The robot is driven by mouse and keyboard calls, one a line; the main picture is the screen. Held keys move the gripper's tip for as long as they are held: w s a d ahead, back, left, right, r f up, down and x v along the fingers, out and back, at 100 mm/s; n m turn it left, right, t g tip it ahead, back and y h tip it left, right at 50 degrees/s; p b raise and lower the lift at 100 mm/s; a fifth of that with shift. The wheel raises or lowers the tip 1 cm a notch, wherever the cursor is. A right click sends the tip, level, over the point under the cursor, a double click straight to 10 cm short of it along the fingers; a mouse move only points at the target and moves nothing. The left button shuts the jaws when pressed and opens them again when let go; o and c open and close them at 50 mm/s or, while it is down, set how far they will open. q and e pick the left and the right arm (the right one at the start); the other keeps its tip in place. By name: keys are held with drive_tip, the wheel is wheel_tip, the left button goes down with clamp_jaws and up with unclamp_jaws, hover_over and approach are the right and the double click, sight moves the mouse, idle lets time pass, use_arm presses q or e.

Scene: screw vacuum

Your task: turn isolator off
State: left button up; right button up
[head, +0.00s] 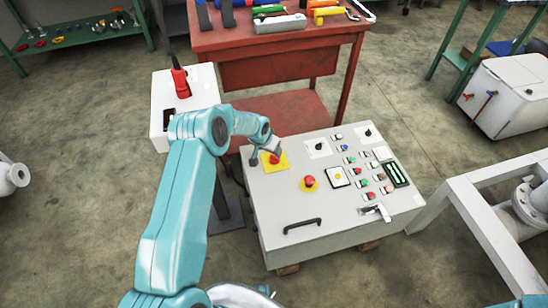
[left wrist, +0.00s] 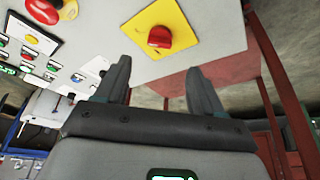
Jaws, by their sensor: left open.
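The isolator is a red rotary knob on a square yellow plate, at the upper left of the grey control panel. In the head view the knob (head: 274,159) is partly covered by my left gripper (head: 265,155), whose fingers are close to it. In the left wrist view the red knob (left wrist: 159,37) and yellow plate (left wrist: 178,19) show clearly, just beyond the fingertips. My left gripper (left wrist: 158,66) is open and empty, its fingers apart with the knob ahead of the gap. Contact with the knob cannot be told. My right gripper is not in view.
Several small buttons and a black handle (head: 303,225) are on the panel (head: 275,205). A red workbench (head: 270,39) with tools stands behind. A white box (head: 203,88) stands at left.

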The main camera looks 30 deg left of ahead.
sight(274, 160)
use_arm(q)
drive_tip(key=b+x, duration=0.2)
drive_tip(key=x, duration=0.7)
drive_tip(key=shift+d, duration=0.1)
drive_tip(key=c, duration=1.1)
